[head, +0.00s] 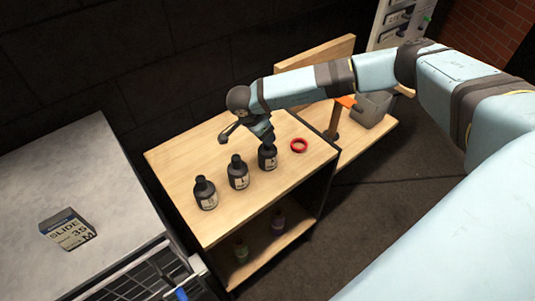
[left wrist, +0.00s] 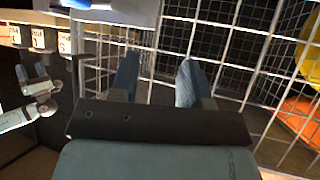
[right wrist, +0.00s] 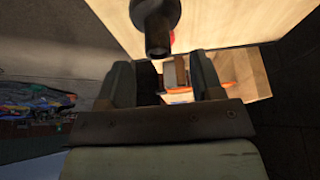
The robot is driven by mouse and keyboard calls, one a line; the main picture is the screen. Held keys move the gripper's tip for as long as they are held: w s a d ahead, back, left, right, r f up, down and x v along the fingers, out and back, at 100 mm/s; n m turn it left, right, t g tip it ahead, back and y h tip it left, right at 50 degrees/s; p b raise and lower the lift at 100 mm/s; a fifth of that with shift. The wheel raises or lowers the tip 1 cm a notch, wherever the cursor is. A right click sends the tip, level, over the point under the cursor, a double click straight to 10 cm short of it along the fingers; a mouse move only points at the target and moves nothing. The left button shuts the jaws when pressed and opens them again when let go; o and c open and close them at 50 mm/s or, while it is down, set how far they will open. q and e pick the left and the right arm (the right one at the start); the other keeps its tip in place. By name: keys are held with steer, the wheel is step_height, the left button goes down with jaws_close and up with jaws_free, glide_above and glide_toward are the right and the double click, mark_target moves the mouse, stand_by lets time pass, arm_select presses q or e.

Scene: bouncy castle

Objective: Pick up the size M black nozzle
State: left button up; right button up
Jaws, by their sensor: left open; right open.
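Three black nozzles with pale labels stand upright in a row on the wooden top (head: 180,165) in the head view: the left one (head: 205,193), the middle one (head: 238,173) and the right one (head: 267,157). Their label letters are too small to read surely, so I cannot tell which is size M. My right gripper (head: 265,136) is directly above the right nozzle. In the right wrist view a black nozzle (right wrist: 156,25) shows ahead of the open right gripper (right wrist: 162,80), between the lines of its fingers. My left gripper (left wrist: 158,78) is open and empty, outside the head view.
A red ring (head: 299,145) lies right of the nozzles. An orange-headed tool (head: 337,115) and a grey bin (head: 373,108) stand beyond. A box marked SLIDE 35 M (head: 68,229) lies on the grey counter (head: 85,160). A white wire grid (left wrist: 160,45) faces my left gripper.

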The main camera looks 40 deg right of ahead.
mark_target(268, 152)
steer(key=p+x, duration=0.1)
steer(key=x, duration=0.3)
steer(key=shift+d+f, duration=0.2)
jaws_close()
steer(key=shift+r, duration=0.1)
